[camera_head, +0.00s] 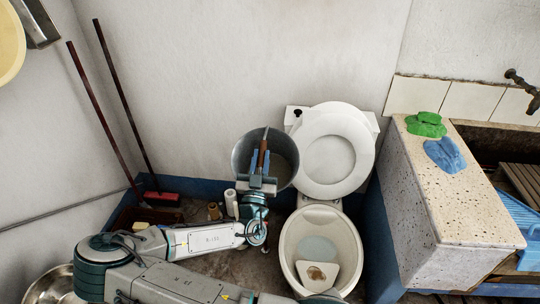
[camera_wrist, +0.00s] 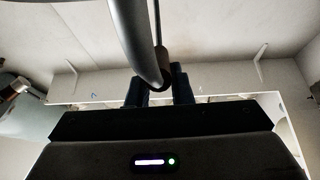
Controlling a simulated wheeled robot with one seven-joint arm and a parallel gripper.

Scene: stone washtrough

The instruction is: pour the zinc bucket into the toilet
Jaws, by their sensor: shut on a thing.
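The zinc bucket (camera_head: 283,153) is grey and round, and hangs left of the toilet's raised seat. Its mouth faces the head camera; I cannot tell whether there is water in it. My gripper (camera_head: 260,163) is shut on the brown grip of the bucket's handle, which crosses over the mouth. In the wrist view my gripper's dark fingers (camera_wrist: 160,88) close on the brown grip (camera_wrist: 163,74), with a curved grey band above. The toilet (camera_head: 291,252) is white, with its seat up. Its bowl is open, right of and nearer than the bucket, with a brownish patch inside.
The speckled stone washtrough (camera_head: 440,200) stands right of the toilet, with a green cloth (camera_head: 426,125) and a blue cloth (camera_head: 445,154) on top. A broom with a red head (camera_head: 160,198) leans at the left wall. Pale rolls (camera_head: 231,203) stand below the bucket. A metal basin (camera_head: 52,287) is front left.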

